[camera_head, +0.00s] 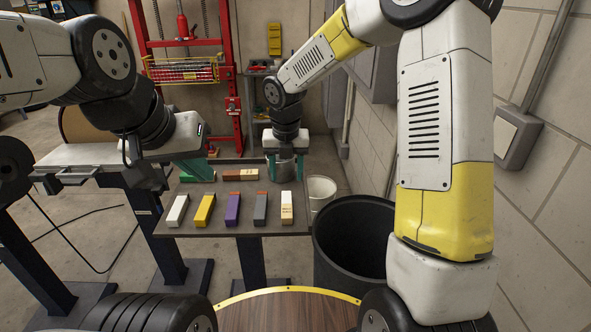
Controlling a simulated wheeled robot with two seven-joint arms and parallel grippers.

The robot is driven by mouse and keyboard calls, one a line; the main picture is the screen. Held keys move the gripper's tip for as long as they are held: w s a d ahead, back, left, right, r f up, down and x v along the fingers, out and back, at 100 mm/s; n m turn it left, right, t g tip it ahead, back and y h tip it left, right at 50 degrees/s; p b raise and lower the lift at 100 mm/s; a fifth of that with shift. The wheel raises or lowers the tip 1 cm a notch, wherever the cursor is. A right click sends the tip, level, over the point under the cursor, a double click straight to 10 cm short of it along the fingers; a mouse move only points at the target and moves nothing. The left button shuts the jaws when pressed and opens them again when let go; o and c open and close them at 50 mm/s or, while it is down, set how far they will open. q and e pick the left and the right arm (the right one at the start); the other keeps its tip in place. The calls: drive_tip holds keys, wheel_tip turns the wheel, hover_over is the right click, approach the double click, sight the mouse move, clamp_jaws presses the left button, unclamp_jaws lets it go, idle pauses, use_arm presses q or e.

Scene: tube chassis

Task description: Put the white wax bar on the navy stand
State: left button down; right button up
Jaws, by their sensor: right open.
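A white bar (178,210) lies at the left end of a front row of bars on the dark grey table. A whitish bar with a printed label (287,208) lies at the right end; which of them is the wax bar is unclear. My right gripper (286,171) is open at the table's back right, its teal fingers on either side of a grey cylindrical thing. My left gripper (193,166) is over the table's back left edge; its opening is hard to see. I cannot identify a navy stand for certain; several dark posts stand under the tables.
Yellow (206,208), purple (233,208) and grey (260,208) bars lie between the whitish ones. A green bar (204,176) and a brownish bar (240,174) lie behind. A white cup (320,188) and a large black bin (348,260) stand to the right.

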drive_tip(key=s+d+r+m+t, duration=0.2)
drive_tip(key=s+d+r+m, duration=0.7)
drive_tip(key=r+m, duration=0.45)
drive_tip(key=s+d+r+m+t+y, duration=0.1)
drive_tip(key=s+d+m, duration=0.1)
drive_tip(key=s+m, duration=0.5)
drive_tip(key=s+d+r+m+t+y, duration=0.1)
drive_tip(key=s+m, duration=0.6)
drive_tip(key=m, duration=0.7)
drive_tip(key=shift+d+r+m, duration=0.35)
drive_tip(key=shift+d+r, duration=0.1)
drive_tip(key=shift+d, duration=0.55)
drive_tip(key=shift+s, duration=0.1)
